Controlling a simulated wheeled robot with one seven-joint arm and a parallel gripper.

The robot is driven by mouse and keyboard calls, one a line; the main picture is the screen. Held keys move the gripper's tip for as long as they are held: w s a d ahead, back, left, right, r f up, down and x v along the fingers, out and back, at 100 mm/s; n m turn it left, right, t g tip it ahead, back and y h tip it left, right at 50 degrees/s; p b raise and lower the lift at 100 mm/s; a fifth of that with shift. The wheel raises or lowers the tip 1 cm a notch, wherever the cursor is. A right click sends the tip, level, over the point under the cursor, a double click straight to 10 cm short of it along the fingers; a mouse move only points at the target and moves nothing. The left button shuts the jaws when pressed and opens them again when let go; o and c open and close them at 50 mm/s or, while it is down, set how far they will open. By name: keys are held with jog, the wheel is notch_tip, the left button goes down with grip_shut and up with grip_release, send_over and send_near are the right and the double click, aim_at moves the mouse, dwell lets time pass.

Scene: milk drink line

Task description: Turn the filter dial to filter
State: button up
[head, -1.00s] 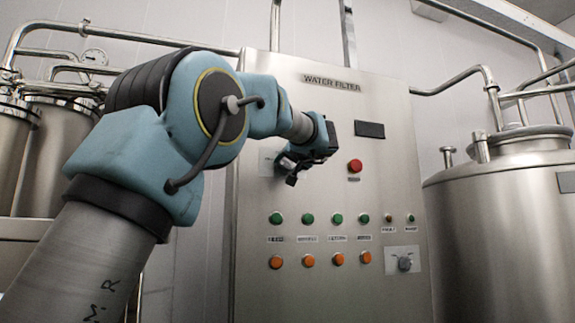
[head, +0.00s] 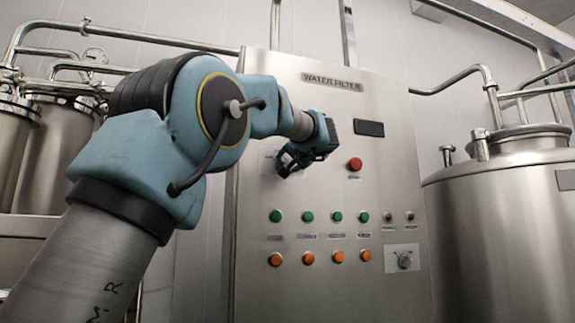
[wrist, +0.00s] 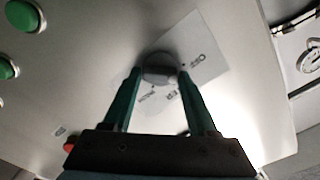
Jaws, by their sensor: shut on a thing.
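A round grey dial (wrist: 160,68) sits on a pale label plate (wrist: 205,65) on the steel panel in the wrist view. My gripper (wrist: 160,76) has one green finger on each side of the dial and is shut on it. Small dark markings surround the dial, too small to read surely. The dial's pointer direction cannot be told. In the head view my gripper (head: 285,168) is at the panel's upper left and hides this dial.
The WATER FILTER cabinet (head: 375,210) carries a red button (head: 355,164), rows of green (head: 307,217) and orange buttons (head: 308,258), and another dial (head: 404,260) at lower right. A steel tank (head: 500,230) stands at right.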

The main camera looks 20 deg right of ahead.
jog(key=m, duration=0.4)
jog(key=shift+f+m, duration=0.1)
jog(key=shift+m, duration=0.2)
jog(key=m, duration=0.4)
dwell(0.3)
jog(key=o, duration=1.3)
jog(key=shift+d+f, duration=0.1)
jog(key=shift+c, duration=0.2)
jog(key=s+a+b, duration=0.1)
jog(key=s+b, duration=0.2)
jog(key=s, duration=0.7)
jog(key=shift+s+a, duration=0.15)
jog(key=shift+s, duration=0.2)
